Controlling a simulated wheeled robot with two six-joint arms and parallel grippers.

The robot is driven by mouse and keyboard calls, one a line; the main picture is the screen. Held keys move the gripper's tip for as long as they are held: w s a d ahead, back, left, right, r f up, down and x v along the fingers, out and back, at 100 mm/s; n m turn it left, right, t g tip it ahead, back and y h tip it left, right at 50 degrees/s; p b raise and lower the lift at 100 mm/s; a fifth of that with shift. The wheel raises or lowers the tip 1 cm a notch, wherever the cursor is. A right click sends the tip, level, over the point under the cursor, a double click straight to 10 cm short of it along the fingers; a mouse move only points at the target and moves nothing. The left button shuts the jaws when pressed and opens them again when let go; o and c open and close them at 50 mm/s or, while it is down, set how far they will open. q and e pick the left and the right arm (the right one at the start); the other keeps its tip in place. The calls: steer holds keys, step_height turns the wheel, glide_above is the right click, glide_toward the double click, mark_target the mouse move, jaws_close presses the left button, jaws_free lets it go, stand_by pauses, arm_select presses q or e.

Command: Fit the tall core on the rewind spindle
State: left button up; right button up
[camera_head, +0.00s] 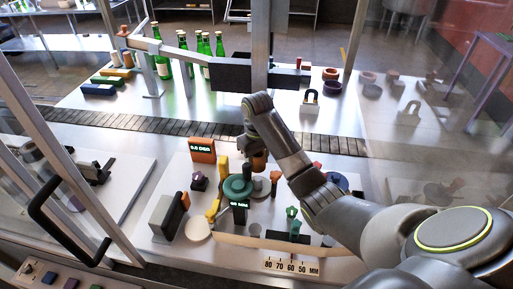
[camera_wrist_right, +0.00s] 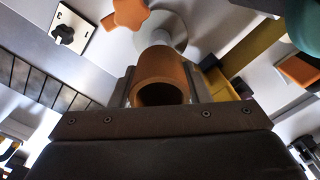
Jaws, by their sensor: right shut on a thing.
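My right gripper (camera_head: 258,150) reaches in from the right and points down over the middle of the machine plate. It is shut on a brown, hollow tube, the tall core (camera_wrist_right: 160,72), whose open end faces the wrist camera. In the head view the core (camera_head: 259,161) shows only in part below the fingers. In the wrist view a pale round disc (camera_wrist_right: 172,30) lies beyond the core's far end. I cannot tell whether the core touches it, and no spindle shows clearly. My left gripper is not in view.
A green round part (camera_head: 237,188) and a yellow post (camera_head: 222,172) stand close left of the gripper. An orange display box (camera_head: 202,150) is farther left. An orange star knob (camera_wrist_right: 130,14) is near the core. Green bottles (camera_head: 161,62) stand behind the slatted conveyor (camera_head: 120,122).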

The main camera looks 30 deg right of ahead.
mark_target(257, 178)
steer(key=shift+s+a+r, duration=0.1)
steer(key=shift+r, duration=0.05)
steer(key=shift+f, duration=0.25)
step_height(257, 178, down, 2)
steer(key=shift+f, duration=0.85)
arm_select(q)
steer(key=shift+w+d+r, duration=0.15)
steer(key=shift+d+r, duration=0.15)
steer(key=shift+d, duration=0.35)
arm_select(e)
steer(key=shift+f, duration=0.1)
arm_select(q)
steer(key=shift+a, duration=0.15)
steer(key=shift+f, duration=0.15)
arm_select(e)
steer(key=shift+f, duration=0.6)
arm_select(q)
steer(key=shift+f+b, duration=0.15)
steer(key=shift+b, duration=0.15)
arm_select(e)
steer(key=shift+f, duration=0.65)
